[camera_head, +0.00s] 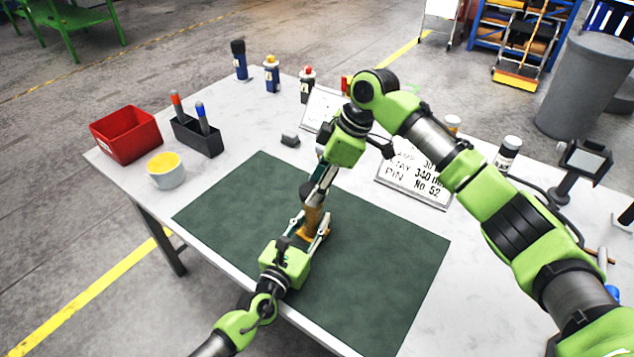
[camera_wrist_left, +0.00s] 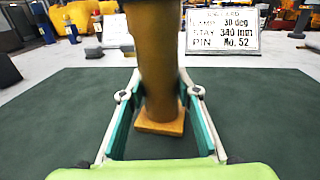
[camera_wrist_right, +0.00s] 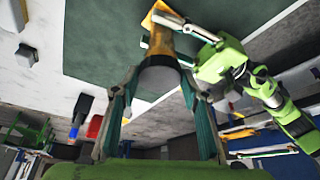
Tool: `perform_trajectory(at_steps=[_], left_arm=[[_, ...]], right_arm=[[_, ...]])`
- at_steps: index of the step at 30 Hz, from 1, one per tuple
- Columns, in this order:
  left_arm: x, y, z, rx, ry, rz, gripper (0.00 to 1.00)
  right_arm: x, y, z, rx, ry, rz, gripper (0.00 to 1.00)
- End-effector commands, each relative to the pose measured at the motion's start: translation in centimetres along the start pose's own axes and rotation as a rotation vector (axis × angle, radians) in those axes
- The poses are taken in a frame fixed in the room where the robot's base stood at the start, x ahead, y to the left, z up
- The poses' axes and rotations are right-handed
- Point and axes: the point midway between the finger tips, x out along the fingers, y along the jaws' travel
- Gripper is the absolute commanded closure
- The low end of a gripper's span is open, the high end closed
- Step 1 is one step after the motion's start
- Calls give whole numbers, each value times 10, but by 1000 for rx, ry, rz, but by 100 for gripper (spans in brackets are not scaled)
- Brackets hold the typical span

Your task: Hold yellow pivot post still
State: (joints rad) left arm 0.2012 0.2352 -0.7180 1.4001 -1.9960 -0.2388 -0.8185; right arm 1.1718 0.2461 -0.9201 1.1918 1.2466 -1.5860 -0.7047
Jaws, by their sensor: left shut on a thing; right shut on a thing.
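The yellow pivot post (camera_head: 313,216) stands upright on the dark green mat, on a square yellow base (camera_wrist_left: 160,124). My left gripper (camera_head: 311,225) is shut on the post low down, with one finger on each side just above the base; its fingers also show in the left wrist view (camera_wrist_left: 158,82). My right gripper (camera_head: 322,190) comes from above and is shut on the post's upper end. In the right wrist view, a round grey end face (camera_wrist_right: 160,78) sits between its fingers. The exact contact at the top is partly hidden.
The green mat (camera_head: 390,260) is clear around the post. A red bin (camera_head: 126,134), a pen holder (camera_head: 196,136), a yellow-filled cup (camera_head: 166,172) and several bottles stand beyond it. A sign plate (camera_head: 415,182) stands behind the right gripper.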

Motion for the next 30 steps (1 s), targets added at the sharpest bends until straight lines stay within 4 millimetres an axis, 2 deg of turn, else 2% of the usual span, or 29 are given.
perform_trajectory(at_steps=[9,13,23,30], left_arm=[[0,0,-1,0,2,-1,100],[0,0,-1,0,2,-1,100],[0,0,-1,0,3,-1,100],[0,0,-1,0,3,-1,100]], right_arm=[[4,0,2,11,-1,4,68],[6,-2,2,108,-7,45,68],[7,-8,-2,615,-6,258,68],[9,-11,-7,1049,-5,438,68]])
